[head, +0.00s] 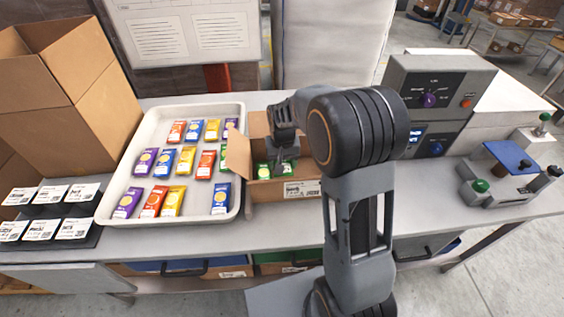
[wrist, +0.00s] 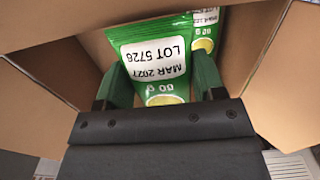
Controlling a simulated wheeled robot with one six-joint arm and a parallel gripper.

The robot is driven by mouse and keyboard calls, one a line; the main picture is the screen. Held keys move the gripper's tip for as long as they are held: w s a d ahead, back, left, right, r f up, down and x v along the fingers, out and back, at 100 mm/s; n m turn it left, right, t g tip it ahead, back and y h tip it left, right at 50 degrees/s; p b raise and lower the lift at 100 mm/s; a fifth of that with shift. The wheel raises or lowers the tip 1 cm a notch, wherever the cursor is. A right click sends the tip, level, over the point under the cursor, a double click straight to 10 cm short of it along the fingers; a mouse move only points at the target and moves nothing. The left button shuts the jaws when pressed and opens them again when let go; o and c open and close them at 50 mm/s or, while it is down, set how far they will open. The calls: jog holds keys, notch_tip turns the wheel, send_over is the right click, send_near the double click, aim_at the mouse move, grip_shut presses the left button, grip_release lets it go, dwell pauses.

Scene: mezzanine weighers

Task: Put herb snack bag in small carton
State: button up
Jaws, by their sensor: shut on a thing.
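The small carton (head: 295,191) stands open on the bench, right of the white tray, with a flap out to its left. My gripper (head: 277,160) reaches down into it from above. In the wrist view my gripper (wrist: 165,88) is shut on a green herb snack bag (wrist: 152,52), labelled "LOT 5726" and "MAR 2027". The bag is inside the carton's walls (wrist: 45,62); whether it touches the bottom cannot be told. Another green bag (wrist: 207,30) lies beyond it in the carton. Green also shows in the carton in the head view (head: 262,169).
The white tray (head: 98,212) holds rows of purple, red, yellow and blue bags. A large open box (head: 85,110) and labelled cards (head: 45,195) are at the left. A grey machine (head: 440,85) and a blue-topped device (head: 508,156) stand at the right.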

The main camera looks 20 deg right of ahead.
jog(key=shift+f+b, duration=0.35)
jog(key=shift+f, duration=0.1)
jog(key=o, duration=0.9)
jog(key=shift+r+p, duration=0.5)
jog(key=shift+r, duration=0.15)
notch_tip(320, 180, up, 11)
jog(key=b, duration=0.1)
jog(key=s+t, duration=0.1)
jog(key=s, duration=0.5)
jog(key=s+n+t, duration=0.1)
jog(key=s+t, duration=0.1)
jog(key=s, duration=0.4)
jog(key=s+n+t, duration=0.1)
jog(key=s, duration=0.5)
jog(key=shift+d+r, duration=0.2)
jog(key=shift+w, duration=0.1)
